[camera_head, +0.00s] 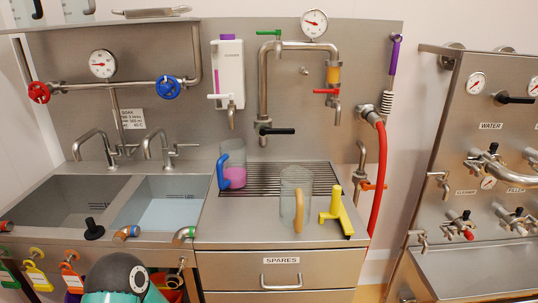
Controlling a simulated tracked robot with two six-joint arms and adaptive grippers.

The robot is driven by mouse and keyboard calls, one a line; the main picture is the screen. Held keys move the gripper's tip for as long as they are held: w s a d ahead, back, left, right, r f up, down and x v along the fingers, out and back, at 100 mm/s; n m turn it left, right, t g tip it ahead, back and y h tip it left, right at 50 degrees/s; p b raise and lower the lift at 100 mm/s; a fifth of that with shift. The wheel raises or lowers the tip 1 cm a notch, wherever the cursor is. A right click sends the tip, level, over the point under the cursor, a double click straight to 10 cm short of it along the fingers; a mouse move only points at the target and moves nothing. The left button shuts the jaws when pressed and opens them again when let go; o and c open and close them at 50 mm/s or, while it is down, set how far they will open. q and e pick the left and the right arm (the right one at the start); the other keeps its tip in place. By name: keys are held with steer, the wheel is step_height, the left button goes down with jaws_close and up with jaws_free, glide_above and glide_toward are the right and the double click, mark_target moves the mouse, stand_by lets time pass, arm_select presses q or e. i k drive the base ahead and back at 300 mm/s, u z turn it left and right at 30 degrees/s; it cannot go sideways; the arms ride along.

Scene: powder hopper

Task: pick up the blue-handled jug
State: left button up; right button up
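The blue-handled jug (236,159) is clear and stands upright at the left end of the drain grille on the counter. Its blue handle (222,171) faces left, and pink liquid fills its lower part. Neither of my grippers can be made out. A rounded dark and teal part at the bottom edge, left of centre, looks like part of my own arm, well in front of and below the jug.
A clear jug with an orange handle (295,185) and a yellow tool (341,211) stand to the right and nearer. A wall dispenser (228,72) hangs above the jug. Two sinks lie left; a black-handled tap (271,130) overhangs the grille.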

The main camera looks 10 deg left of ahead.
mark_target(231, 164)
steer(key=u, duration=0.4)
steer(key=k, duration=1.15)
steer(key=u, duration=0.6)
steer(key=i, duration=1)
steer(key=z, duration=0.05)
